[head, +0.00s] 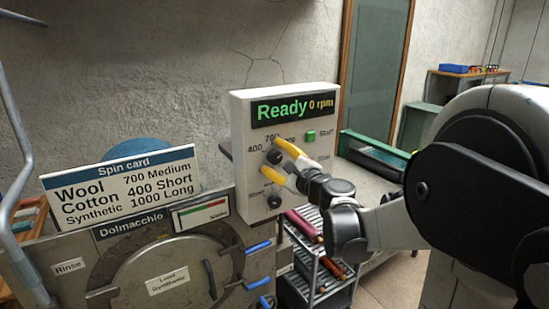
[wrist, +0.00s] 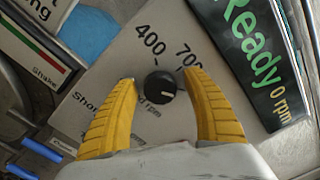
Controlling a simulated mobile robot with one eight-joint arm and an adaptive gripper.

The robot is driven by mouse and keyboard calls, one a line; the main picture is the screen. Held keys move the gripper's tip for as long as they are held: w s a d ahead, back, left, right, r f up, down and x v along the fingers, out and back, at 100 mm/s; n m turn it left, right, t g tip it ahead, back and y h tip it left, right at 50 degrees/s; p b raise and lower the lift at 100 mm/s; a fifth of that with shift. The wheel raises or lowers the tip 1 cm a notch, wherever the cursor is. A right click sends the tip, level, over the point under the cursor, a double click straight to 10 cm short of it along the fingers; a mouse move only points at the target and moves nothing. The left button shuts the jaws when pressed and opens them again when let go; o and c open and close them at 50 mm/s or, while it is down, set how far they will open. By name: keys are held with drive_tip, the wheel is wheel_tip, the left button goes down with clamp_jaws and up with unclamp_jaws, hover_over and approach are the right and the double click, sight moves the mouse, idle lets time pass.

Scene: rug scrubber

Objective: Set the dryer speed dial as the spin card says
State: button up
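The spin card (head: 122,185) reads Wool 700 Medium, Cotton 400 Short, Synthetic 1000 Long. The door label (head: 168,280) reads "Load Synthetic". The speed dial (head: 276,157) is a black knob on the white control panel (head: 242,130), marked 400 and 700; my finger seems to hide a further mark. In the wrist view, the dial (wrist: 160,87) has a white pointer line toward the picture's right, not at 400. My gripper (head: 270,154) is open, its yellow fingers (wrist: 158,76) on either side of the dial with small gaps. The display (head: 292,110) reads "Ready 0 rpm".
A second black knob (head: 274,201), with a "Short" label, sits below the speed dial. A green start button (head: 310,135) is right of it; my arm passes close to the panel's right side. A trolley (head: 318,275) stands below the arm.

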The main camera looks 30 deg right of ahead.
drive_tip(key=s, duration=1.2)
drive_tip(key=shift+d, duration=0.25)
drive_tip(key=s+a+f+n+g+y+b, duration=0.2)
drive_tip(key=a+f+n+g, duration=0.1)
drive_tip(key=a+f+n, duration=0.5)
drive_tip(key=s+a+f+n+g+y+b, duration=0.1)
drive_tip(key=s+a+f+n+g+b, duration=0.3)
drive_tip(key=a, duration=0.5)
drive_tip(key=s+a+f+n+g+h+b, duration=0.1)
drive_tip(key=s+f+n+g+h+b, duration=0.1)
drive_tip(key=s+f+n, duration=0.7)
drive_tip(key=f+n+g+h, duration=0.1)
drive_tip(key=n+g, duration=0.1)
drive_tip(key=shift+s+a+f+n+h, duration=0.25)
drive_tip(key=shift+s+f+n+h, duration=0.05)
drive_tip(key=shift+n, duration=0.1)
